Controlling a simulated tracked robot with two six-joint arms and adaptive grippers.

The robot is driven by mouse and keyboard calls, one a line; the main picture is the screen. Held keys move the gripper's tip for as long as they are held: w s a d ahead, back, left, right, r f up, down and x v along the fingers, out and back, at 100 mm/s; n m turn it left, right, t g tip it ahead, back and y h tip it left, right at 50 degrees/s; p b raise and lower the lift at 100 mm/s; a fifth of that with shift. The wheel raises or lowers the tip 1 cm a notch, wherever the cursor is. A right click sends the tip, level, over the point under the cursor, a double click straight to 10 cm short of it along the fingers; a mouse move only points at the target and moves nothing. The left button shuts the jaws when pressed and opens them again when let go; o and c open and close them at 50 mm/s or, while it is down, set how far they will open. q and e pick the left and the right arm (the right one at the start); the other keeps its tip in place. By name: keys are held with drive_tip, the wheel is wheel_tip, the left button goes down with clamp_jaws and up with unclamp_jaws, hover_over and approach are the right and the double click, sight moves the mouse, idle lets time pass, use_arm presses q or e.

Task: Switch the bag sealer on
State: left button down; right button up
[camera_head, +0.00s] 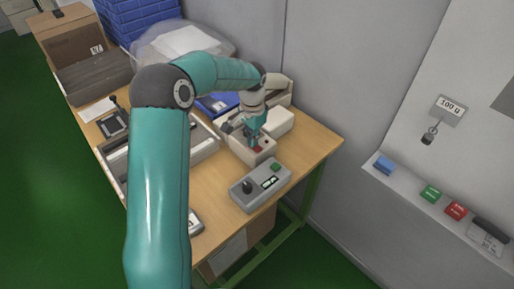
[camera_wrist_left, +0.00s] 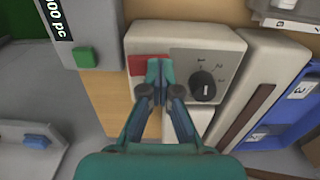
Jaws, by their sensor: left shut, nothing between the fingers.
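The bag sealer (camera_wrist_left: 212,45) is a cream-white device with a black rotary knob (camera_wrist_left: 203,86) on a grey dial panel and a red switch (camera_wrist_left: 142,63) beside it. In the head view the bag sealer (camera_head: 266,152) stands on the wooden table, partly covered by my arm. My left gripper (camera_wrist_left: 159,68) is shut and empty, with its fingertips over the right part of the red switch. I cannot tell whether they touch it or which way the switch is set. It also shows pointing down at the sealer in the head view (camera_head: 255,143). My right gripper is not in view.
A blue bin (camera_wrist_left: 290,108) is beside the sealer. Trays and a cardboard box (camera_head: 70,40) fill the table's far left. The table's right corner (camera_head: 318,140) is clear.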

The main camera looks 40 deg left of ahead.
use_arm(q)
drive_tip(key=shift+r, duration=0.15)
drive_tip(key=shift+r+p, duration=2.65)
drive_tip(key=shift+r, duration=0.75)
